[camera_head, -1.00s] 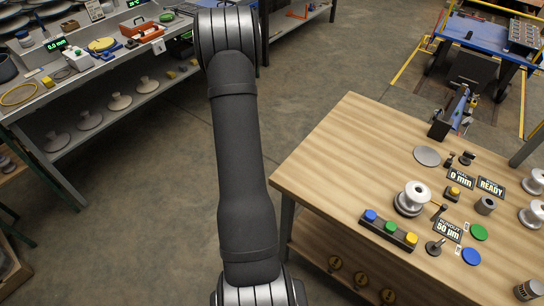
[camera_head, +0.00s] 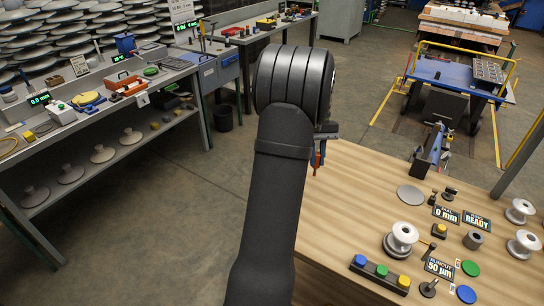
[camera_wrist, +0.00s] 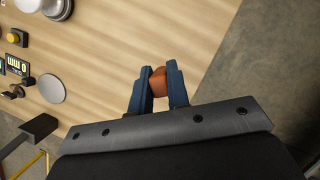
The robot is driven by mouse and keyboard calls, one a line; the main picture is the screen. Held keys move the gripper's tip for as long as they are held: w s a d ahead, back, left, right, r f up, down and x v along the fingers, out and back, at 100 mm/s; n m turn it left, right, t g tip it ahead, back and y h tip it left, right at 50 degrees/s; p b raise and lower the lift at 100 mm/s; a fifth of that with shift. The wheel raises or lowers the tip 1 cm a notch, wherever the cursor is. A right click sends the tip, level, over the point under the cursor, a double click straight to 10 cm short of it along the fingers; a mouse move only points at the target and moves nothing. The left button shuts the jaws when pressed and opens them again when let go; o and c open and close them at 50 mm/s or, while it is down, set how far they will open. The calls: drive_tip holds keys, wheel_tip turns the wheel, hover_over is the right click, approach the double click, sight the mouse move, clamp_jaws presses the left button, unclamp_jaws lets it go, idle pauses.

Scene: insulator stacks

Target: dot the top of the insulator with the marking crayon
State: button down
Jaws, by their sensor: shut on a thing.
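My gripper (camera_head: 318,150) shows past my arm, above the left far part of the wooden table. It is shut on the marking crayon (camera_head: 317,168), a reddish-orange stick pointing down. In the wrist view the blue fingers (camera_wrist: 158,78) hold the crayon (camera_wrist: 158,84), seen as an orange-brown block between them. A white spool-shaped insulator (camera_head: 403,232) stands upright on a round metal base on the table, to the right of and nearer than the gripper, well apart from the crayon. At the top left of the wrist view, this insulator (camera_wrist: 57,5) is partly cut off.
The wooden table (camera_head: 345,205) is clear on its left. A grey disc (camera_head: 410,195), a button box (camera_head: 380,273), small displays (camera_head: 438,269), green and blue discs and more white insulators (camera_head: 523,243) occupy its right. A shelved bench (camera_head: 100,120) stands at left.

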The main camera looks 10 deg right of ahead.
drive_tip(key=s+d+r+n, duration=0.1)
drive_tip(key=s+d+r, duration=0.1)
drive_tip(key=s+d, duration=0.95)
drive_tip(key=s+d+r+n, duration=0.1)
drive_tip(key=s+d+r, duration=0.1)
drive_tip(key=s+d, duration=0.95)
drive_tip(key=shift+h, duration=0.3)
drive_tip(key=shift+s+a+f, duration=0.35)
drive_tip(key=shift+a+f, duration=0.05)
drive_tip(key=shift+f, duration=0.55)
drive_tip(key=shift+s+a+f, duration=0.35)
drive_tip(key=shift+f, duration=0.6)
drive_tip(key=shift+s+a+f, duration=0.35)
drive_tip(key=shift+a+f, duration=0.05)
drive_tip(key=shift+f, duration=0.55)
drive_tip(key=shift+f, duration=0.5)
wheel_tip(320, 180, up, 7)
